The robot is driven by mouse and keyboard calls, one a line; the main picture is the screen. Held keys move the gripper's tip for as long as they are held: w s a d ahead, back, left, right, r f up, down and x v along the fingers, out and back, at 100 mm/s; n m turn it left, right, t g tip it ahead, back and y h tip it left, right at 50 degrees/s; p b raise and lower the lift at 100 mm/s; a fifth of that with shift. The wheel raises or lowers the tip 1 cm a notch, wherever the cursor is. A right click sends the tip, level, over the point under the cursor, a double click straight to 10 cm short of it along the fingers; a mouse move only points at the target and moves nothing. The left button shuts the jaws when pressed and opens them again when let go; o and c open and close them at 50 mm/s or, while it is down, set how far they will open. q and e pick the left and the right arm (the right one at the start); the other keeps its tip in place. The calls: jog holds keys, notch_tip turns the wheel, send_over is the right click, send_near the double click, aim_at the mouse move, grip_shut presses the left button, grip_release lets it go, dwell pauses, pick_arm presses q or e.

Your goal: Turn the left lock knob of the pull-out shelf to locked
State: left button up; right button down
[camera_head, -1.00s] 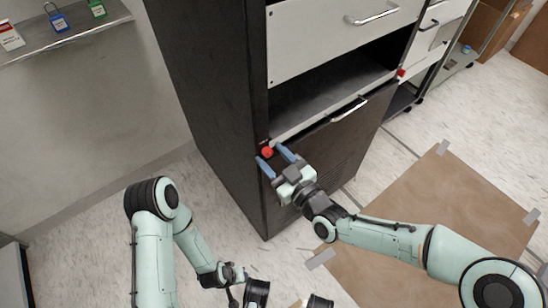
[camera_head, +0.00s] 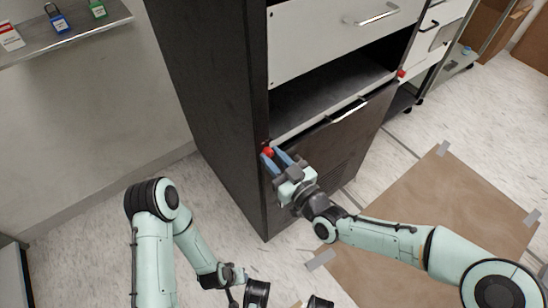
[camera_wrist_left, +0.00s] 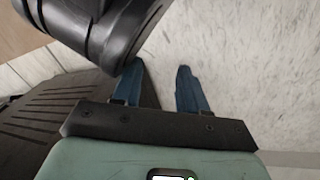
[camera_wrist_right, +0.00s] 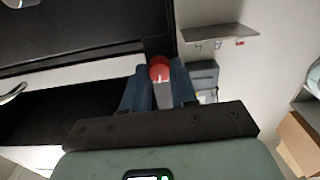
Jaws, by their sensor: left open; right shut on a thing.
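The left lock knob (camera_head: 268,151) is a small red knob at the left front corner of the pull-out shelf (camera_head: 330,104) in the dark cabinet. My right gripper (camera_head: 273,155) is shut on this knob. In the right wrist view the red knob (camera_wrist_right: 159,68) shows between the blue fingertips (camera_wrist_right: 159,72), with a short white mark on its face. A second red knob (camera_head: 401,73) sits at the shelf's right end. My left gripper is open and empty in the left wrist view (camera_wrist_left: 160,85), low over the floor, away from the cabinet.
A white drawer (camera_head: 335,38) with a bar handle is above the shelf opening, and a dark panel with a handle (camera_head: 348,110) is below it. A wall shelf (camera_head: 80,36) with padlocks is at upper left. Brown sheeting (camera_head: 440,220) lies taped on the floor at right.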

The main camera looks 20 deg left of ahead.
jog(key=m, duration=0.2)
jog(key=shift+f+m, duration=0.1)
jog(key=shift+m, duration=0.3)
jog(key=m, duration=0.2)
jog(key=shift+m+p, duration=0.3)
jog(key=m+p, duration=0.1)
jog(key=m, duration=0.4)
pick_arm(q)
jog(key=shift+t, duration=0.3)
jog(key=r, duration=0.1)
jog(key=w+d+r, duration=0.1)
jog(key=r+p, duration=0.1)
jog(key=r, duration=0.1)
jog(key=shift+w+d, duration=0.2)
pick_arm(e)
jog(key=m, duration=0.5)
pick_arm(q)
jog(key=shift+s+r, duration=0.1)
pick_arm(e)
jog(key=shift+m, duration=0.3)
jog(key=c, duration=0.9)
grip_release()
